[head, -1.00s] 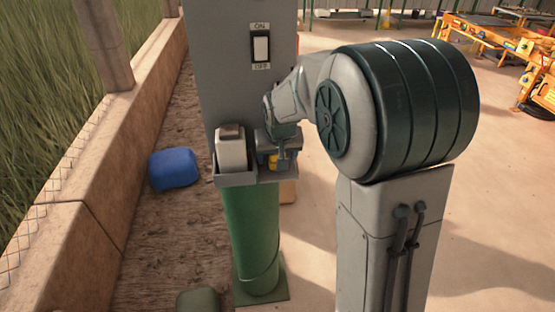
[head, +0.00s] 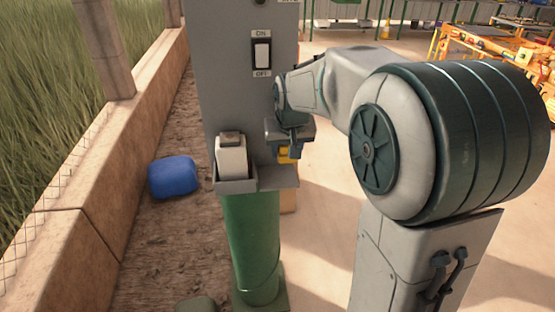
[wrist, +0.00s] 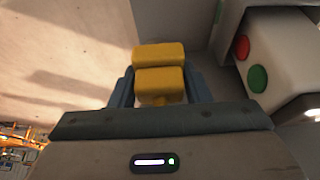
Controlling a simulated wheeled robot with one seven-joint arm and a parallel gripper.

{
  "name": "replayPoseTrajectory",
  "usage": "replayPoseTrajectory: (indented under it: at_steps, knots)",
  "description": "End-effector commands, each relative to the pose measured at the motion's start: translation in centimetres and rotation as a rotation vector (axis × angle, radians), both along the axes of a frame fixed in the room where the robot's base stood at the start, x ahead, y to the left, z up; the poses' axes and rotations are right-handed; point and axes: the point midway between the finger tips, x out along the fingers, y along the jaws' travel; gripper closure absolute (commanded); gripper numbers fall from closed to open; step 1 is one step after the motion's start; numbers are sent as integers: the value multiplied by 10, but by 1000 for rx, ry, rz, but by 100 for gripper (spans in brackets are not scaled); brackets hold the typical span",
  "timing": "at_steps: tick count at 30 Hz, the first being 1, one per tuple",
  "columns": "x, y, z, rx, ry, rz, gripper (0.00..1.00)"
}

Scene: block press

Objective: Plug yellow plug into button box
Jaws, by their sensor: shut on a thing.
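The yellow plug (head: 285,155) is between the fingers of my gripper (head: 289,150), above the right end of the grey tray. In the wrist view the plug (wrist: 160,80) shows as two yellow blocks, with my gripper (wrist: 160,88) shut on it from both sides. The button box (head: 232,160) is a pale box standing in the tray's left part, left of the plug and apart from it. In the wrist view the button box (wrist: 285,55) is at the upper right and shows a red and a green button. Its socket cannot be made out.
The grey tray (head: 262,183) is fixed on a green post (head: 250,240), before a grey panel (head: 222,70) with an ON/OFF switch (head: 262,54). A blue barrel (head: 173,177) lies left, beside a low wall (head: 60,190). Open floor is on the right.

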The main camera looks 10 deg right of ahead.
Motion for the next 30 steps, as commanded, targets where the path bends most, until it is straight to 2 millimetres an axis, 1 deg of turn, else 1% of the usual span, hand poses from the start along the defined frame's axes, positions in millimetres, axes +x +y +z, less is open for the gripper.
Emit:
replayPoseTrajectory:
  at_steps: [1, 6, 9, 12, 18, 30]
  knots:
    - [-5, -11, 7, 2, -6, -6, 77]
    - [-21, -42, 28, 1, -6, -4, 77]
    - [-29, -58, 39, 0, -5, -4, 77]
    - [-35, -70, 47, 0, -3, -2, 77]
    - [-41, -81, 55, 1, -2, 0, 77]
    - [-42, -83, 56, 1, -1, 1, 77]
